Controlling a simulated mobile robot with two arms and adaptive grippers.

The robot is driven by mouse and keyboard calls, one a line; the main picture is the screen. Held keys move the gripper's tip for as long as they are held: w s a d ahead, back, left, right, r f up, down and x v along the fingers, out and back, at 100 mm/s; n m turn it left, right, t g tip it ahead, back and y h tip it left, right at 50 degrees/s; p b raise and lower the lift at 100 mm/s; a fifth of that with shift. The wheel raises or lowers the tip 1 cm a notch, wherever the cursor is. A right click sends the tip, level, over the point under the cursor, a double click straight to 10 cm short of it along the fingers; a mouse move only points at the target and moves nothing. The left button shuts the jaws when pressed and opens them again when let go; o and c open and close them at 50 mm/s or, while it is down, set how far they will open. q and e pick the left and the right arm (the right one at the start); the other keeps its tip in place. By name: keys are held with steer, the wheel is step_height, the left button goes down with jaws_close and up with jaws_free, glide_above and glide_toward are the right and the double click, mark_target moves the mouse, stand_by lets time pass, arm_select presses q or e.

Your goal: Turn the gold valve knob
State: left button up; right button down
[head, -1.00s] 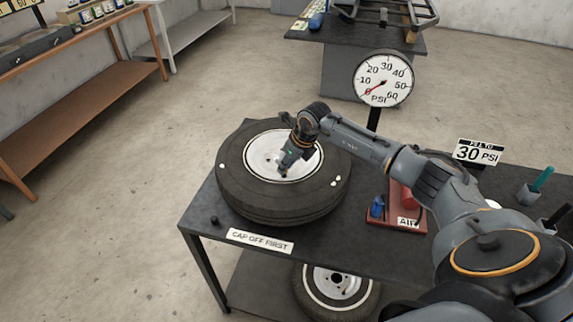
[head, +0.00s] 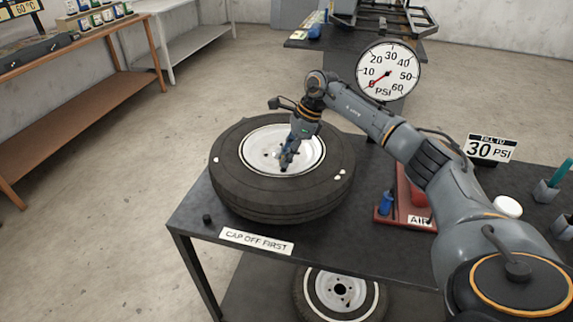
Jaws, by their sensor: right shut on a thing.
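My right gripper (head: 287,161) points down into the white rim (head: 313,155) of the black tire (head: 240,186) lying flat on the dark table. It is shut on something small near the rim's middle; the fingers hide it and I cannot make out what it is. No gold valve knob can be made out; the gripper and arm may cover it. The round PSI gauge (head: 388,70) behind the tire has its red needle near 0. My left gripper is not in view.
A red AIR unit (head: 384,222) with a blue part (head: 386,203) stands right of the tire. A small black cap (head: 207,218) lies by the "CAP OFF FIRST" label (head: 256,241). A "30 PSI" sign (head: 490,149) stands at right. A second wheel (head: 340,292) is below.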

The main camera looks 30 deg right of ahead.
steer(key=n+b, duration=0.1)
steer(key=n+g+b, duration=0.1)
steer(key=n, duration=0.1)
steer(key=shift+w+n+y, duration=0.2)
steer(key=shift+n+y, duration=0.1)
steer(key=shift+w+n+g+b, duration=0.1)
steer(key=shift+n+g+b, duration=0.75)
steer(key=shift+n, duration=0.85)
steer(key=c, duration=1.2)
jaws_free()
steer(key=shift+d+r, duration=0.1)
steer(key=shift+r, duration=0.05)
steer(key=v, duration=0.7)
